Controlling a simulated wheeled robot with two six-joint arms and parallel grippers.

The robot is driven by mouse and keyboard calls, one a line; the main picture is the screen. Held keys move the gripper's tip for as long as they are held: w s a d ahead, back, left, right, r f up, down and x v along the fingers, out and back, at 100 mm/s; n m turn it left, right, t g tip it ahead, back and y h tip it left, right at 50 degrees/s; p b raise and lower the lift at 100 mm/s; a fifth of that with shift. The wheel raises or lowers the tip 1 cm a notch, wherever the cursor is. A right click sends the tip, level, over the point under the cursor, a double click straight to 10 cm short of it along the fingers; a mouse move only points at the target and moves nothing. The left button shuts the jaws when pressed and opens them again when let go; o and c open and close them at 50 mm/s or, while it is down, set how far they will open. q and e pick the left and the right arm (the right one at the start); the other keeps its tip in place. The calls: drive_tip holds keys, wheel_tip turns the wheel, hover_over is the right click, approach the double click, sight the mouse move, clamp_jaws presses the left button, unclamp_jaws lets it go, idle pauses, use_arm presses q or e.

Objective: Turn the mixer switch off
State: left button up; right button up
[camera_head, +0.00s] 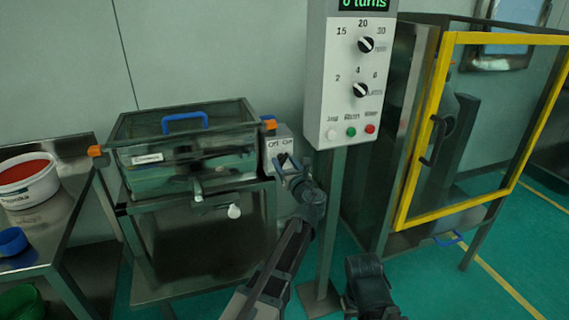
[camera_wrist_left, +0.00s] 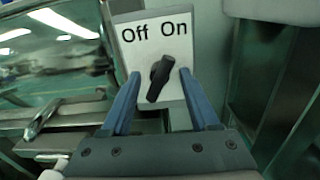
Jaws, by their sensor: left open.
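The mixer switch is a black knob (camera_wrist_left: 159,78) on a pale plate (camera_wrist_left: 150,40) marked Off and On. In the left wrist view the knob stands slightly tilted, its upper end leaning right toward On. In the head view the switch box (camera_head: 272,152) is fixed at the right side of the mixer (camera_head: 160,175); my gripper partly covers its lower part. My left gripper (camera_head: 288,164) is open in front of it. In the left wrist view its blue fingers (camera_wrist_left: 159,74) stand on either side of the knob, with gaps visible between.
A control panel (camera_head: 342,100) on a post stands just right of the switch. Further right is a cabinet with a yellow-framed door (camera_head: 402,205). At left a table (camera_head: 75,225) holds a white tub (camera_head: 28,190) and a blue bowl (camera_head: 12,241).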

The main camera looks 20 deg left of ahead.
use_arm(q)
clamp_jaws()
idle(0.4)
drive_tip(key=shift+n, duration=0.3)
drive_tip(key=n, duration=1.1)
drive_tip(key=shift+n, duration=0.3)
idle(0.3)
unclamp_jaws()
